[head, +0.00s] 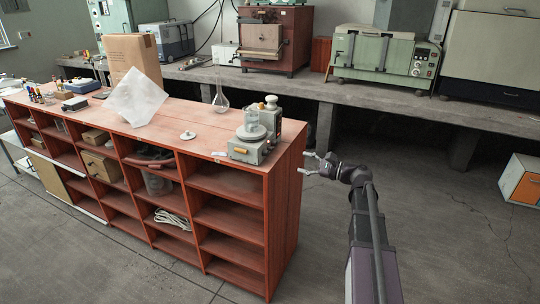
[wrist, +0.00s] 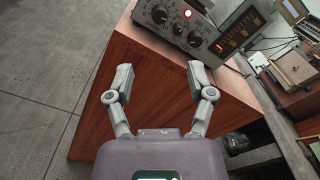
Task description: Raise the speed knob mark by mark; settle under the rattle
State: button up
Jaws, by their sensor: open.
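A grey-green device (head: 245,151) stands at the near right end of the red wooden cabinet, with a clear glass vessel (head: 251,119) on top. In the wrist view its front panel (wrist: 212,30) shows two dark round knobs, one at the left (wrist: 160,14) and one nearer the middle (wrist: 195,38). A small lamp between them is lit, and a scale with orange marks is at the right.
The red cabinet (head: 285,222) has its end panel close to my gripper. A flask (head: 220,99), a white lid-like disc (head: 188,135) and a translucent sheet (head: 136,98) are on its top.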

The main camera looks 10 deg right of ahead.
aim_at(268, 154)
jog(key=x, duration=1.3)
jog(key=shift+w+a, duration=0.1)
jog(key=shift+a, duration=0.05)
grip_shut()
